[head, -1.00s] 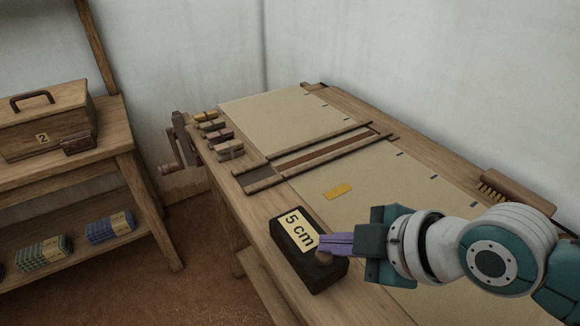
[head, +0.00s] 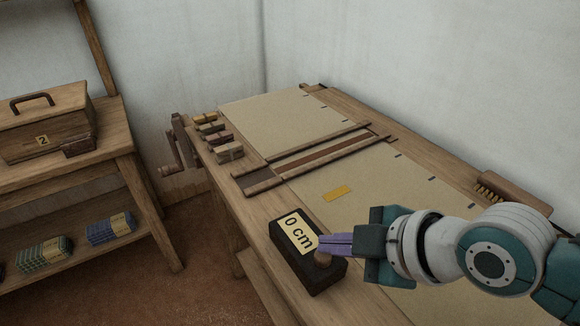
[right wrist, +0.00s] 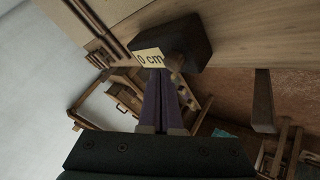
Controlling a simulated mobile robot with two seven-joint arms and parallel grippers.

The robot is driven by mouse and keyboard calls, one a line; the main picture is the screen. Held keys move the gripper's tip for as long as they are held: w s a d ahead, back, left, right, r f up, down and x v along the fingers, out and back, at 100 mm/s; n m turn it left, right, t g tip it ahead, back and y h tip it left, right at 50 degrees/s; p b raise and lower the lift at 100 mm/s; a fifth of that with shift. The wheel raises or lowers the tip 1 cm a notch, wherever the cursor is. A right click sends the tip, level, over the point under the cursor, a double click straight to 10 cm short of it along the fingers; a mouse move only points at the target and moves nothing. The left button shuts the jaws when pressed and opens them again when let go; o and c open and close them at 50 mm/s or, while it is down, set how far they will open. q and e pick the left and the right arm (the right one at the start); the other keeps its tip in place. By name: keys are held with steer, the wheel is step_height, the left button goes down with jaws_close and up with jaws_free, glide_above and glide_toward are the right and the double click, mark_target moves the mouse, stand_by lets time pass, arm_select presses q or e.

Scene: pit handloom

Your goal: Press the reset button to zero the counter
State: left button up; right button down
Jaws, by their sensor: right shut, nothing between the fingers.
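The counter is a dark block (head: 318,276) on the near left edge of the loom table. Its pale label (head: 298,233) reads "0 cm". The round brown reset button (head: 323,259) sits on the block beside the label. My right gripper (head: 322,244) is shut and empty, its purple fingertips at the block, right by the button. In the right wrist view the counter (right wrist: 190,42) lies just beyond the fingertips, with the button (right wrist: 176,61) beside them. I cannot tell whether the tips touch the button. My left gripper is not in view.
The loom table (head: 262,222) carries pale cloth, a wooden frame (head: 315,158), a yellow tag (head: 337,193) and a brush (head: 515,193). Several small bundles (head: 229,152) line its left edge. A shelf with a wooden box (head: 45,125) stands at left.

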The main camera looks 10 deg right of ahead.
mark_target(330, 260)
steer(key=shift+r, duration=0.4)
steer(key=shift+r, duration=0.15)
step_height(330, 260, up, 5)
steer(key=p, duration=0.5)
stand_by(0.5)
